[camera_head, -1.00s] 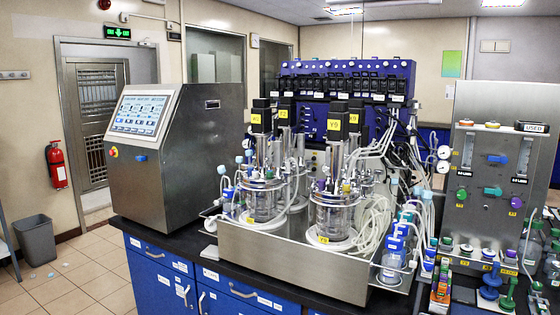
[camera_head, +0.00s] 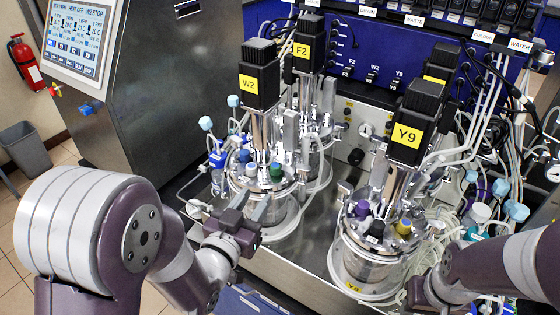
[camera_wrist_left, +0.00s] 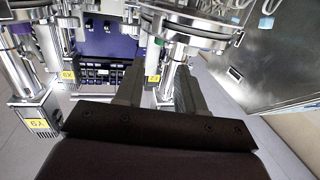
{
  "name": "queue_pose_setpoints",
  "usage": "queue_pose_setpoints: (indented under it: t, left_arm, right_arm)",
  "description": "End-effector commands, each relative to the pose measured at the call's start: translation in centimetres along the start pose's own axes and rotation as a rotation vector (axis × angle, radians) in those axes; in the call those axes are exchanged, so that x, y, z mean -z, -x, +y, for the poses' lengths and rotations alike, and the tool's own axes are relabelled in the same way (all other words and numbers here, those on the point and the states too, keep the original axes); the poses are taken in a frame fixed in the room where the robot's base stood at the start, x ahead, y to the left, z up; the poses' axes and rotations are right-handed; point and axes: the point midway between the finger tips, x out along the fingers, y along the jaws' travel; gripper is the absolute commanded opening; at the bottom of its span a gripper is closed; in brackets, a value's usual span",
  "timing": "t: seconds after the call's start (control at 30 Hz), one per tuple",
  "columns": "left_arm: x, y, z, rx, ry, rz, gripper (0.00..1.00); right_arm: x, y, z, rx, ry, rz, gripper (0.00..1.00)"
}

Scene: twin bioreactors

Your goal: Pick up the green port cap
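The green port cap (camera_head: 276,171) sits on the lid of the W2 bioreactor (camera_head: 262,183), to the right of a light cap (camera_head: 251,170) and a blue cap (camera_head: 244,156). My left gripper (camera_head: 254,201) is in front of this vessel, a little below and left of the green cap. Its two fingers point up toward the lid and stand apart with nothing between them. In the left wrist view the fingers (camera_wrist_left: 156,85) also show a clear gap; I cannot surely pick out the green cap there. My right gripper (camera_head: 425,292) shows only partly at the lower right.
The Y9 bioreactor (camera_head: 374,245) stands to the right, with purple, black and yellow caps. Tall motor heads (camera_head: 258,75) rise above the lids. Tubes and bottles crowd the right side. The steel tray (camera_head: 300,262) has bare floor between the vessels.

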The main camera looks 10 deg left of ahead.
Motion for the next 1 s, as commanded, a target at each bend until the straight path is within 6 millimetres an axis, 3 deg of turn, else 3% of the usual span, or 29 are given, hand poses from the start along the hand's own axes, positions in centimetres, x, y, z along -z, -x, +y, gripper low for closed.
queue_pose_setpoints:
  t: [0.1,0.23,0.4,0.5,0.77,0.9,1.0]
  left_arm:
    - [0.4,-2.4,0.0,-0.001,0.001,-0.003,0.39]
    - [0.3,-4.0,0.0,0.001,0.002,-0.006,0.39]
    - [1.4,-7.0,0.4,-0.001,0.001,-0.006,0.39]
    - [0.9,-8.5,0.3,0.001,0.001,-0.006,0.39]
    - [0.6,-9.1,0.3,0.002,0.001,-0.005,0.39]
    - [0.6,-9.1,0.3,0.002,0.001,-0.005,0.0]
    - [0.6,-9.1,0.3,0.002,0.001,-0.005,0.0]
  right_arm:
    - [0.3,1.0,0.0,0.0,0.0,0.006,0.43]
    - [0.4,1.5,0.0,0.0,0.0,0.006,0.43]
    - [0.7,4.0,0.0,0.0,0.0,0.007,0.43]
    - [0.7,4.2,0.0,0.0,0.0,0.007,0.43]
    - [0.7,4.1,0.0,0.0,0.0,0.006,0.43]
    - [0.7,4.1,0.0,0.0,0.0,0.006,0.43]
    - [0.7,4.1,0.0,0.0,0.0,0.006,0.43]
